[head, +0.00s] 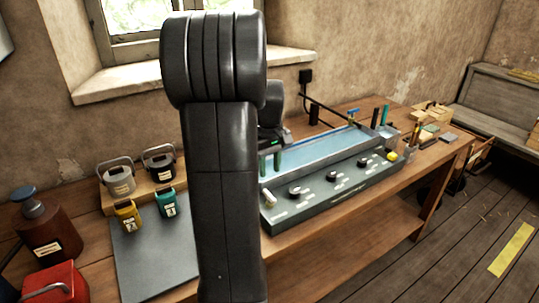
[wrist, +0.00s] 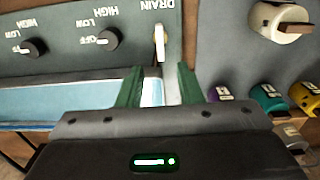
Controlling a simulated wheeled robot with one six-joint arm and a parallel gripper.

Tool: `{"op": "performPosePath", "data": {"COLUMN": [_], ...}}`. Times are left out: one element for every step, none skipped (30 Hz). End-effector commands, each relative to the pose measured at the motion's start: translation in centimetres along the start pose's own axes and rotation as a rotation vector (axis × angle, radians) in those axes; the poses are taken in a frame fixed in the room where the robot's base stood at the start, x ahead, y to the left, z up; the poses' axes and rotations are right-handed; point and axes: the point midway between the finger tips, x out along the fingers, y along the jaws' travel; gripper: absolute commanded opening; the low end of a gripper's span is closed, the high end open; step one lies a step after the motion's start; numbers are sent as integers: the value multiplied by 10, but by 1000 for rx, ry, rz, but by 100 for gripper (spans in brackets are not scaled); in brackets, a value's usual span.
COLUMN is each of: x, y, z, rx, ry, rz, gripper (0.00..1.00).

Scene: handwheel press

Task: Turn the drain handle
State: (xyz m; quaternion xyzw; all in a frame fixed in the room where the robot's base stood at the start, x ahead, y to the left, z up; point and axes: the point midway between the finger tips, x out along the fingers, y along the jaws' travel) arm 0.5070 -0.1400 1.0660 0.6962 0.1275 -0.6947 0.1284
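The drain handle (wrist: 159,43) is a short pale lever under the DRAIN label on the dark green control panel (wrist: 70,30). In the head view the handle (head: 269,197) is at the panel's left end. My gripper (wrist: 159,72) is open and empty. Its two green fingers stand on either side of the handle's line in the wrist view, with the handle just beyond the tips; I cannot tell whether they touch it. In the head view the gripper (head: 272,161) is above the panel's left end, partly hidden by my arm.
The panel bears several black knobs (head: 332,176) and a blue basin (head: 320,146) lies behind it. Left of my arm are a grey mat (head: 150,255), yellow (head: 128,215) and teal (head: 166,204) containers, and a red can (head: 50,285).

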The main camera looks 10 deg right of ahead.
Motion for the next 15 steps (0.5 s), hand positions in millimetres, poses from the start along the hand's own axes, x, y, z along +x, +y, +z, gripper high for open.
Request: {"op": "performPosePath", "data": {"x": [-11, -16, -23, -28, -31, -36, -38, -41, -43, -44, -46, -46, -47, -47, -47], "y": [0, 0, 0, 0, 0, 0, 0, 0, 0, 0, 0, 0, 0, 0, 0], "z": [-1, -1, 0, -1, -1, -1, 0, 0, 0, 0, 0, 0, 0, 0, 0], "rx": [0, 0, 0, 0, 0, 0, 0, 0, 0, 0, 0, 0, 0, 0, 0], "ry": [4, 3, 3, 3, 2, 1, 0, 1, 1, 1, 0, -1, -1, -1, -1], "rz": [2, 2, 2, 2, 1, 1, 0, 0, 1, 0, 0, 0, 0, 0, -1], "gripper": [33, 33, 33, 33, 33, 33, 33, 33, 33, 33, 33, 33, 33, 33, 33]}}
